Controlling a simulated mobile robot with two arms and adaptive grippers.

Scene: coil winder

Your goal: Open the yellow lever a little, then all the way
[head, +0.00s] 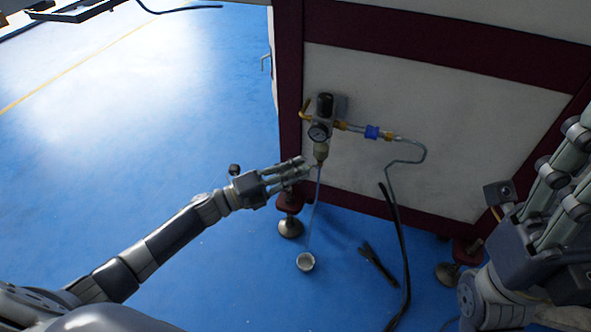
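The yellow lever (305,109) sticks up at the left side of a regulator unit on the machine's side panel, in the head view. My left gripper (304,169) is below the lever, near the lower end of the regulator. Its fingers point right and are apart, with nothing seen between them. It appears clear of the lever. My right gripper (578,165) is at the right edge, far from the lever, with its fingers spread and empty. Part of it is cut off by the frame.
The regulator has a black knob (325,104) and a round gauge (318,133). A pipe with a blue fitting (372,132) runs right. A thin tube drops to a small cup (305,262). A black hose (396,235) hangs to the floor. Open blue floor (120,150) lies left.

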